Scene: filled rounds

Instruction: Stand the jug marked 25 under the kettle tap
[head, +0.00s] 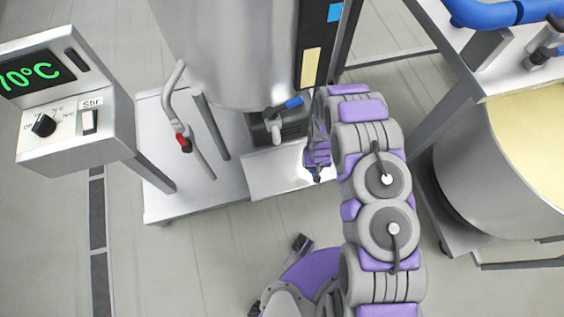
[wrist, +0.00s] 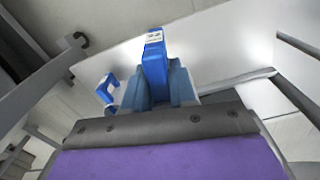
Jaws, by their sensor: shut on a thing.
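In the head view my gripper (head: 317,174) reaches down just right of the kettle tap (head: 273,131), near the front of the kettle's pale base. The label's marks are too small to read, so I cannot tell whether this is the jug marked 25. A second blue, hook-shaped piece (wrist: 108,88) shows to its left. No whole jug shows in the head view; my arm hides part of the area.
The steel kettle (head: 225,50) stands over a pale base (head: 215,190) with a dark recess (head: 292,130) near the tap. A control box (head: 75,95) reading 70°C is at left. A round vessel (head: 480,180) with yellow contents stands at right. Floor is open at lower left.

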